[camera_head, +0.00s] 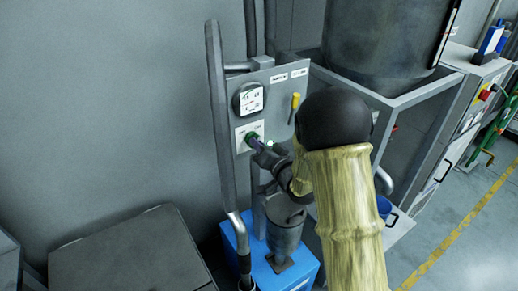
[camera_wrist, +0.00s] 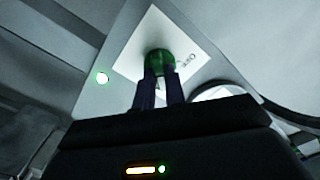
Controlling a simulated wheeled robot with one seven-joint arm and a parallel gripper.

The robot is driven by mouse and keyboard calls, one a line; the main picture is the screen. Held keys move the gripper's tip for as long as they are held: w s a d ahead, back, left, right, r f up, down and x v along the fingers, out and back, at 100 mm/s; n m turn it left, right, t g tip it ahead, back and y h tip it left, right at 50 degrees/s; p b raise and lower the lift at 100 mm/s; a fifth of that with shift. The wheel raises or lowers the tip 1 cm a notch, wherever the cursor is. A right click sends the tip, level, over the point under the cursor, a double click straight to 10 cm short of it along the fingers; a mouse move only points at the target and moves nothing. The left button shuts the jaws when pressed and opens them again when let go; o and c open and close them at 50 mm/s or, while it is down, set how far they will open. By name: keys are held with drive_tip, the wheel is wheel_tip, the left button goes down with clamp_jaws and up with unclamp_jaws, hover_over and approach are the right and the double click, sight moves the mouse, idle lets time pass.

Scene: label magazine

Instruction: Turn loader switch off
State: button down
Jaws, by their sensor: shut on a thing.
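The loader switch is a green knob (camera_head: 250,137) on a white label plate (camera_head: 240,132) on the front of a grey control box (camera_head: 276,103). My gripper (camera_head: 257,143) reaches the knob from the right. In the wrist view the two dark fingers of my gripper (camera_wrist: 160,84) are shut on the sides of the green knob (camera_wrist: 158,60). The white plate (camera_wrist: 140,38) lies behind it with lettering at its right side, partly too blurred to read. The knob's exact turn angle cannot be told.
A round gauge (camera_head: 249,98) sits above the knob, and a yellow lever (camera_head: 294,107) is to its right. A grey hose (camera_head: 219,130) runs down left of the box. A blue base (camera_head: 290,272) stands below.

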drive_tip(key=shift+f+n+b, duration=0.2)
drive_tip(key=shift+n+b, duration=8.1)
drive_tip(key=shift+b, duration=1.75)
drive_tip(key=c, duration=1.5)
unclamp_jaws()
drive_tip(key=shift+o, duration=0.2)
drive_tip(key=shift+r, duration=0.15)
drive_tip(key=shift+s+d, duration=0.1)
